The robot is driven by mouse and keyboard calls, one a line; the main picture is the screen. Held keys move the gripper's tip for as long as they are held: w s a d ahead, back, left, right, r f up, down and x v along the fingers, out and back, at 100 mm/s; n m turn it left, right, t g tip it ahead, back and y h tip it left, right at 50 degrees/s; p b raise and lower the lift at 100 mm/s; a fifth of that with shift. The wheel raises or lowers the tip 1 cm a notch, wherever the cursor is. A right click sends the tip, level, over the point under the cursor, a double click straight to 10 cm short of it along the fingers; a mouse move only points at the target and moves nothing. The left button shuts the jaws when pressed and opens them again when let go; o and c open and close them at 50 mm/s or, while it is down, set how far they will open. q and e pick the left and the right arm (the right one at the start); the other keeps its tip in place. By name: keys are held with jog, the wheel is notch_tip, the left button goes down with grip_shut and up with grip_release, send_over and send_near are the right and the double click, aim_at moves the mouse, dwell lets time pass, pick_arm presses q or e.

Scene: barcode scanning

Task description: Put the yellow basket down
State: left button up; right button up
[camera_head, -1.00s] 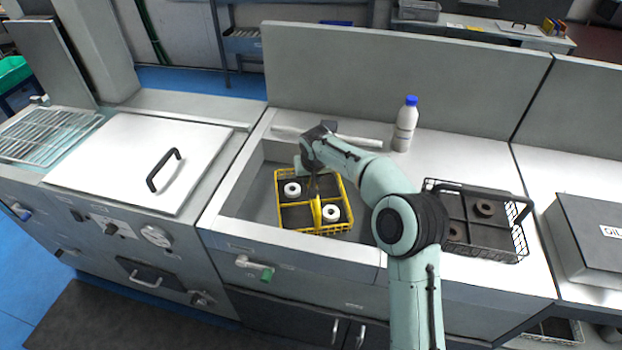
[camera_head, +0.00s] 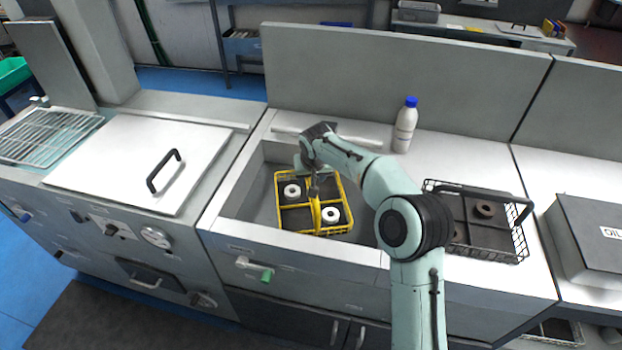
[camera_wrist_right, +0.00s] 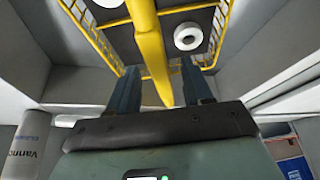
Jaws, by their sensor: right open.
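The yellow basket (camera_head: 346,222) sits in the sink (camera_head: 256,200). My right gripper (camera_head: 313,186) is above the basket at the handle. In the right wrist view its two fingers (camera_wrist_right: 158,85) stand apart on either side of the handle, with gaps between. Whether the basket's base rests fully on the sink floor is hard to see. My left gripper is not in view.
A black wire basket (camera_head: 480,225) with dark round parts stands on the counter to the right. A white bottle with a blue cap (camera_head: 405,125) stands behind the sink. A grey box (camera_head: 590,240) is at the far right.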

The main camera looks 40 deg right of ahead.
jog(key=v, duration=1)
jog(key=shift+s, duration=0.15)
